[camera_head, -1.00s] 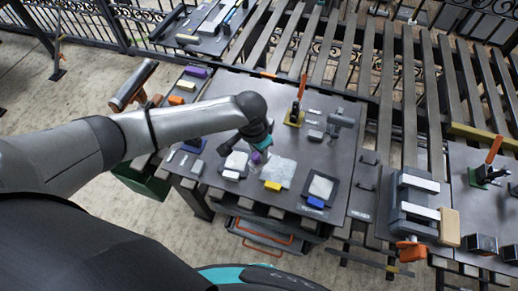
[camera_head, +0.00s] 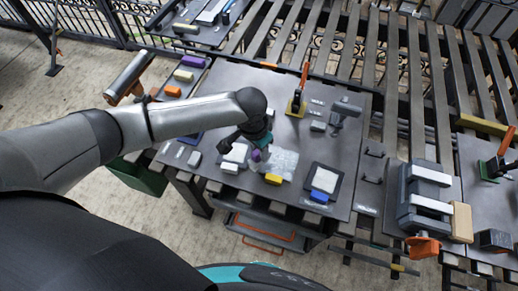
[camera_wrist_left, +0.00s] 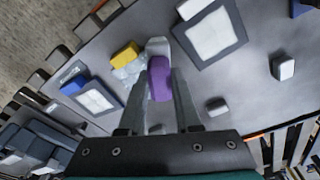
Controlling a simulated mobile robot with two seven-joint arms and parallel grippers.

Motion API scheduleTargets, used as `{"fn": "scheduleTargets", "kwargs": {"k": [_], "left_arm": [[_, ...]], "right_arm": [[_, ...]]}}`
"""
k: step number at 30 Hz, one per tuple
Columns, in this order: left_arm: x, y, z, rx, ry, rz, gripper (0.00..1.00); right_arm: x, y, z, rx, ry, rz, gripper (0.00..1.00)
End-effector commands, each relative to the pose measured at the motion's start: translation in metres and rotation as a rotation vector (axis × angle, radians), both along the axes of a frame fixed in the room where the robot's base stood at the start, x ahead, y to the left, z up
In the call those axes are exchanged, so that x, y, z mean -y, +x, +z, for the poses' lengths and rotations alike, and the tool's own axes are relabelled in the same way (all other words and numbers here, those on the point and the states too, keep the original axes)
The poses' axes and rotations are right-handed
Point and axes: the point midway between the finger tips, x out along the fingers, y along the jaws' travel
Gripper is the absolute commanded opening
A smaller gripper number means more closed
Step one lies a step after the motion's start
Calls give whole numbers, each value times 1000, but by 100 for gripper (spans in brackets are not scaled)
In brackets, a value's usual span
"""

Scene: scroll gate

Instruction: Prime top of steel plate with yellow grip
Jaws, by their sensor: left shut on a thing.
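My left gripper (camera_head: 257,153) is shut on a small purple-handled tool, whose purple part (camera_wrist_left: 159,78) shows between the fingers in the left wrist view. A pale end (camera_wrist_left: 157,47) juts out beyond it. The steel plate (camera_head: 286,162) is light grey and mottled, with a yellow grip (camera_head: 273,179) at its front edge. The tool is over or beside the plate's left side; I cannot tell whether it touches. In the left wrist view the yellow grip (camera_wrist_left: 124,55) and part of the plate (camera_wrist_left: 130,70) lie left of the tool. My right gripper is not in view.
A plate with a white grip (camera_head: 229,168) lies left, and one with a blue grip (camera_head: 318,195) lies right, on the dark table (camera_head: 290,205). A stand with an orange handle (camera_head: 303,77) and a grey tool (camera_head: 346,108) stand behind. A clamp-like fixture (camera_head: 428,200) is at right.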

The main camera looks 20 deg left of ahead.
Motion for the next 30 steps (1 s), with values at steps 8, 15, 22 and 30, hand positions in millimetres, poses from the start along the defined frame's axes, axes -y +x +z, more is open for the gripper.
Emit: {"fn": "scheduleTargets", "kwargs": {"k": [8, 15, 22, 30], "left_arm": [[0, 0, -2, 0, 0, 0, 0], [0, 0, -7, 0, 0, 0, 0], [0, 0, -12, 0, -1, -1, 0], [0, 0, -17, 0, -1, 0, 0]], "right_arm": [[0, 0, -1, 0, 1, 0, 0], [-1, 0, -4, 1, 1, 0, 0], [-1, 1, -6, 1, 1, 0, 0], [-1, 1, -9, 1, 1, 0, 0]]}}
